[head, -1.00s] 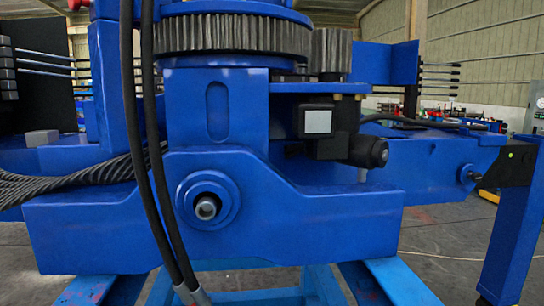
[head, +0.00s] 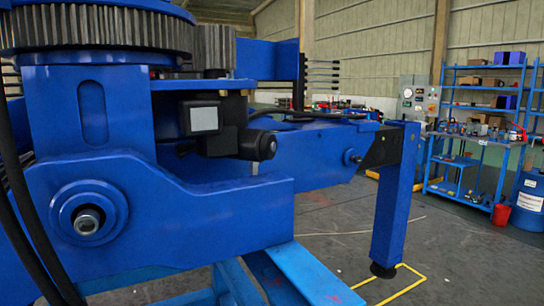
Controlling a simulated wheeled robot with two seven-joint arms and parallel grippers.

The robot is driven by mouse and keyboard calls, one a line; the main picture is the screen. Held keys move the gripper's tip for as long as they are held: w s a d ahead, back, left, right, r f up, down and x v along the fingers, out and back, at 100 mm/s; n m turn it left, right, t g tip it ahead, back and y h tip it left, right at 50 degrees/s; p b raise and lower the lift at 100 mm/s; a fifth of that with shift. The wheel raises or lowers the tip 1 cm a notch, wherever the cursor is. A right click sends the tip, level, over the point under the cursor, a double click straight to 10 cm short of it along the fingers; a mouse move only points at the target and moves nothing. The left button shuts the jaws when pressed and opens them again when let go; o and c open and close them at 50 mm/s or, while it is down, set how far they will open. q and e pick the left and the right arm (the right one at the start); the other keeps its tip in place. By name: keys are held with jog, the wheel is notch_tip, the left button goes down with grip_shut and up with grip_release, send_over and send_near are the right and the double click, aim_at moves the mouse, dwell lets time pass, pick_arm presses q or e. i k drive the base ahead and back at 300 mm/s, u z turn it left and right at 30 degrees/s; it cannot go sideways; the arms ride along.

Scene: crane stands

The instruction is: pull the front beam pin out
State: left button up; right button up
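A blue crane base fills the left and middle of the head view. A round flanged boss with a grey metal pin end (head: 87,222) sits on its near face at lower left. A smaller pin (head: 352,157) sticks out of the side of the blue beam (head: 312,150), near the black bracket (head: 383,148) and the blue outrigger leg (head: 396,200). I cannot tell for certain which of the two is the front beam pin. Neither of my grippers is in view.
The leg's dark foot (head: 382,270) stands by a yellow floor marking (head: 415,282). A blue shelf rack (head: 487,125), a blue drum (head: 528,203) and a red bucket (head: 501,216) stand at right. Light blue stand beams (head: 300,275) cross the bottom. Grey floor (head: 335,220) lies open between crane and rack.

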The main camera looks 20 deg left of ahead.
aim_at(358, 160)
jog(key=z, duration=0.35)
jog(key=i, duration=0.4)
jog(key=z, duration=0.95)
jog(key=i, duration=1.2)
jog(key=z, duration=0.05)
